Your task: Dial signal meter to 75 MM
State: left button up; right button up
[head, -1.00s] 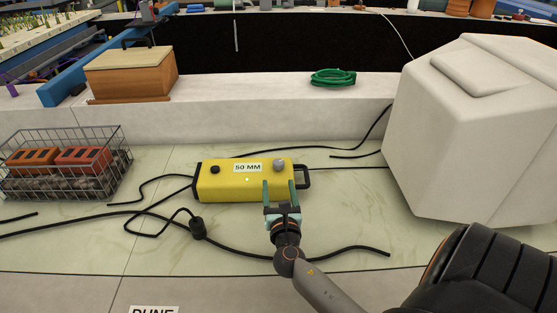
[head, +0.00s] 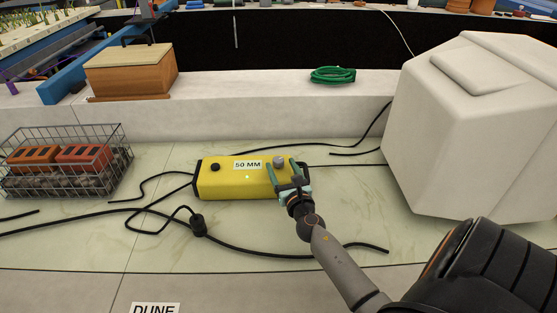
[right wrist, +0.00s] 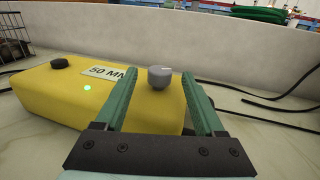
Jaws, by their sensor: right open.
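The yellow signal meter (head: 228,183) lies on the pale floor in the middle of the head view. Its label (head: 248,165) reads "50 MM". A grey knob (head: 279,161) stands on its top right, and a small black knob (head: 215,167) on its top left. A green light dot shows on the front. My right gripper (head: 284,168) is open at the meter's right end. In the right wrist view the green fingers (right wrist: 160,92) point toward the grey knob (right wrist: 160,77), which appears between them near their tips; contact cannot be told. My left gripper is not in view.
Black cables (head: 130,210) run across the floor around the meter. A wire basket with orange bricks (head: 66,172) stands at left. A large white block (head: 450,140) stands at right. A low pale wall behind holds a wooden box (head: 130,75) and a green coil (head: 333,75).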

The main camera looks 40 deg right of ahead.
aim_at(280, 164)
jog(key=shift+x, duration=1.85)
jog(key=shift+c, duration=0.3)
jog(key=shift+s, duration=0.1)
grip_shut()
